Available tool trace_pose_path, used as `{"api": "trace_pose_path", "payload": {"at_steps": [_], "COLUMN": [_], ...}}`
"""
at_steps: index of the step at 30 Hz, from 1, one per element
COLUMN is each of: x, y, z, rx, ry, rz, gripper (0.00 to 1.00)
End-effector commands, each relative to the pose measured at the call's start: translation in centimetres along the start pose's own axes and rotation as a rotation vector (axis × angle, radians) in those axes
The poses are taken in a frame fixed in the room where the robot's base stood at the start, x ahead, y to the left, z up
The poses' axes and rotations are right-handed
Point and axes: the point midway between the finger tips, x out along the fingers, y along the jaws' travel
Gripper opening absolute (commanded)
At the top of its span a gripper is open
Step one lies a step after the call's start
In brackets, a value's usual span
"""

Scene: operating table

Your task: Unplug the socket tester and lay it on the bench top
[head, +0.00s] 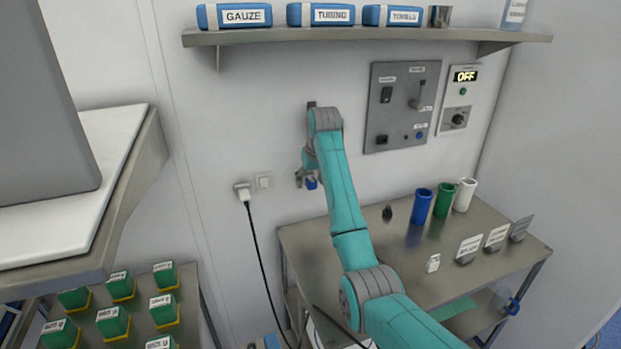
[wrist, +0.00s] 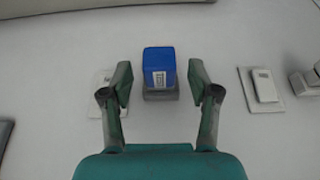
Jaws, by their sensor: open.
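The socket tester is a blue block with a white label on a grey base, seen in the wrist view (wrist: 159,70) against the white wall. In the head view a small blue part of it (head: 311,184) shows below my arm's end. My gripper (wrist: 160,84) is open, with one finger on each side of the tester and a visible gap on both sides. I cannot tell how deep the fingers reach. The steel bench top (head: 330,238) stands below and to the right in the head view.
A white plug with a black cable (head: 244,196) and a switch plate (head: 264,183) are on the wall nearby.

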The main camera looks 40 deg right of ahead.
Motion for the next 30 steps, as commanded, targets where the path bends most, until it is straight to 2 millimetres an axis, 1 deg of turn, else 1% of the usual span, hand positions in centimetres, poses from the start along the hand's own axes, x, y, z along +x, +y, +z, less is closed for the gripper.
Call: {"api": "trace_pose_path", "payload": {"at_steps": [1,2,3,5,6,8,9,10,13,14,24,30], "x": [-0.01,-0.01,-0.02,-0.02,-0.02,-0.02,-0.02,-0.02,-0.02,-0.02,-0.27,-0.26], "y": [0.00,0.00,0.00,0.00,0.00,0.00,0.00,0.00,-0.01,-0.01,0.00,0.00], "z": [0.00,-0.01,-0.01,-0.01,-0.01,-0.01,-0.01,-0.01,-0.01,-0.01,-0.12,-0.09], "rx": [0.000,0.000,0.000,0.000,0.000,0.000,0.000,0.000,0.000,0.000,0.000,0.000], "ry": [0.000,0.000,0.000,0.000,0.000,0.000,0.000,0.000,0.000,0.000,-0.056,-0.054], "rz": [0.000,0.000,0.000,0.000,0.000,0.000,0.000,0.000,0.000,0.000,0.000,0.000], "gripper": [0.56,0.48,0.38,0.23,0.13,0.00,0.00,0.28,0.03,0.00,0.00,0.00]}}
